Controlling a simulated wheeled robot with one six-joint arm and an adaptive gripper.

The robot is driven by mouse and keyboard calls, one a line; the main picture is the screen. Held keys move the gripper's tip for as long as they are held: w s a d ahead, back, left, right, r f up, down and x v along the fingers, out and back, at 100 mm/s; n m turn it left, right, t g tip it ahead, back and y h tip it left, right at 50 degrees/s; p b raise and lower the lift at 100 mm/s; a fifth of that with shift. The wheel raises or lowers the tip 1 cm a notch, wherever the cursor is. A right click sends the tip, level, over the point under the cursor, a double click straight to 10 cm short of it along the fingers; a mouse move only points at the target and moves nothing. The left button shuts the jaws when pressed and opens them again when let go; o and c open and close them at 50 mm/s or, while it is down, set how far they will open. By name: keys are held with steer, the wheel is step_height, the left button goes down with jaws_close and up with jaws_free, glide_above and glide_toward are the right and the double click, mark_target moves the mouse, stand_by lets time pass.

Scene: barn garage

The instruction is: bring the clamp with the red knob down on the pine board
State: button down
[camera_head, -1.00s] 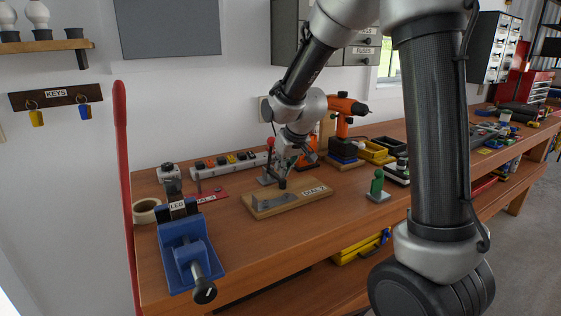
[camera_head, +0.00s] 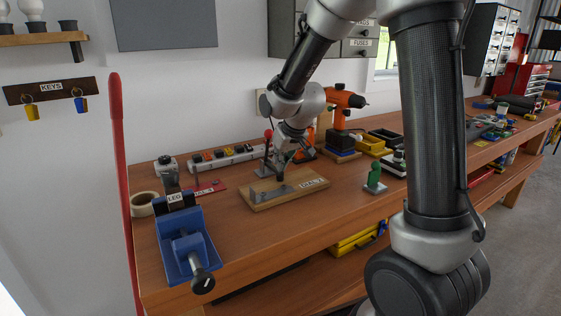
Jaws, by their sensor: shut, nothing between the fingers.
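The pine board (camera_head: 312,187) lies on the workbench, with a label on its front edge and a flat grey metal piece (camera_head: 268,194) on top. The clamp's red knob (camera_head: 268,134) shows just left of my wrist, with the knob up. Its grey metal body (camera_head: 264,167) stands behind the board and is partly hidden by my gripper. My gripper (camera_head: 281,176) is shut and empty, pointing down over the back of the board, right of the clamp. I cannot tell whether it touches the clamp or board.
A clamp with a green knob (camera_head: 374,176) stands right of the board. A blue vise (camera_head: 184,246) is at the bench's left end. A power strip (camera_head: 222,159), an orange drill (camera_head: 341,103) and yellow bins (camera_head: 372,147) are behind. Bench front is clear.

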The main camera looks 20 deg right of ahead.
steer(key=shift+s+f, duration=0.15)
steer(key=shift+s, duration=0.05)
steer(key=r, duration=0.3)
steer(key=shift+w+r, duration=0.25)
steer(key=shift+r, duration=0.05)
steer(key=s+d+r, duration=0.2)
steer(key=s+r, duration=0.1)
steer(key=s, duration=0.6)
steer(key=shift+s+r, duration=0.15)
steer(key=shift+r, duration=0.15)
steer(key=s+d+r, duration=0.1)
steer(key=s+d, duration=0.1)
steer(key=s, duration=0.5)
steer(key=s+d+r+m+g, duration=0.1)
steer(key=s+d+r, duration=0.1)
steer(key=s, duration=0.6)
steer(key=s+d+r+m+h, duration=0.1)
steer(key=s+d+r, duration=0.1)
steer(key=s+d, duration=0.2)
steer(key=s, duration=0.3)
steer(key=shift+s+d, duration=0.25)
steer(key=shift+s, duration=0.05)
